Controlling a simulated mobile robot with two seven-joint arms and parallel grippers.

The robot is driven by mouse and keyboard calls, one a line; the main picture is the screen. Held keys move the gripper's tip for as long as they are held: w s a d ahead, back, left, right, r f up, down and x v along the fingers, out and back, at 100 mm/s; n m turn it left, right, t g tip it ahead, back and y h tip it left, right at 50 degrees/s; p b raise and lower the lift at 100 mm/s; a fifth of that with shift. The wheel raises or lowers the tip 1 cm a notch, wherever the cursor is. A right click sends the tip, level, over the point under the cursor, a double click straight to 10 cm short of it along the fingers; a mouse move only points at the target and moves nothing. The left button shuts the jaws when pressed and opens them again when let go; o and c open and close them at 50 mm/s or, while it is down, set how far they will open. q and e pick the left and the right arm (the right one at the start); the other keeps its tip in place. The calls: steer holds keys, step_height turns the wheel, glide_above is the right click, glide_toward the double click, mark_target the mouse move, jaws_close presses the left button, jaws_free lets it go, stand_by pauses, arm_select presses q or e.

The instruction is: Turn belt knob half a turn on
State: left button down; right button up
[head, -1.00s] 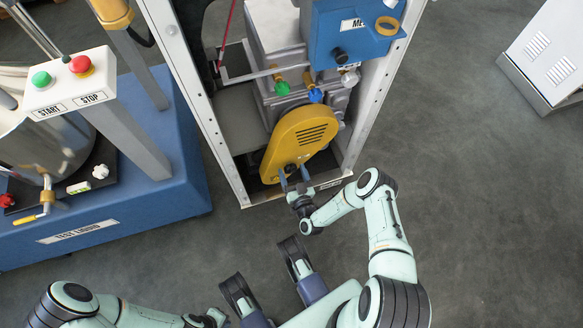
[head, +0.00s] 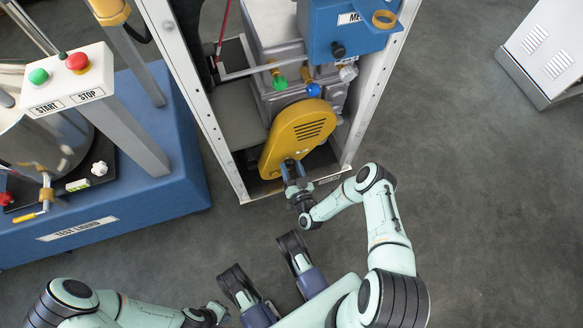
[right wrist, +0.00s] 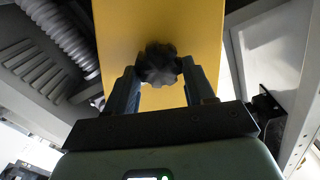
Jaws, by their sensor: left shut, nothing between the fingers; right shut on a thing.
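The belt knob (right wrist: 158,64) is a black lobed knob on the front of the yellow belt cover (head: 300,130). In the right wrist view it sits between the two fingers of my right gripper (right wrist: 158,78), which is shut on it. In the head view my right gripper (head: 292,172) reaches the lower end of the cover from below, and its fingers mostly hide the knob. My left gripper (head: 214,312) is at the bottom edge, low at the left, far from the knob, shut and empty.
A white metal frame (head: 197,110) surrounds the machine, with posts on both sides of the cover. Green (head: 280,83) and blue (head: 313,90) knobs sit above it. A blue-based test liquid station (head: 170,190) stands at left.

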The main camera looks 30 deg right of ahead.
steer(key=m, duration=0.2)
steer(key=shift+m, duration=0.3)
steer(key=m, duration=0.3)
steer(key=shift+d+f+m, duration=0.1)
steer(key=shift+d+m, duration=0.05)
steer(key=shift+m, duration=0.15)
steer(key=m, duration=0.6)
steer(key=shift+f, duration=0.15)
steer(key=m, duration=0.4)
steer(key=shift+f+m+b, duration=0.1)
steer(key=shift+m+b, duration=0.2)
steer(key=shift+m, duration=0.1)
steer(key=m, duration=0.4)
steer(key=shift+f+m, duration=0.1)
steer(key=shift+m, duration=0.2)
steer(key=m, duration=0.3)
steer(key=shift+m, duration=0.3)
steer(key=m, duration=0.4)
steer(key=shift+w+a+m, duration=0.1)
steer(key=shift+a+m, duration=0.1)
steer(key=shift+m, duration=0.1)
arm_select(q)
steer(key=shift+s+f, duration=0.25)
steer(key=shift+s, duration=0.3)
arm_select(e)
steer(key=shift+m, duration=2.1)
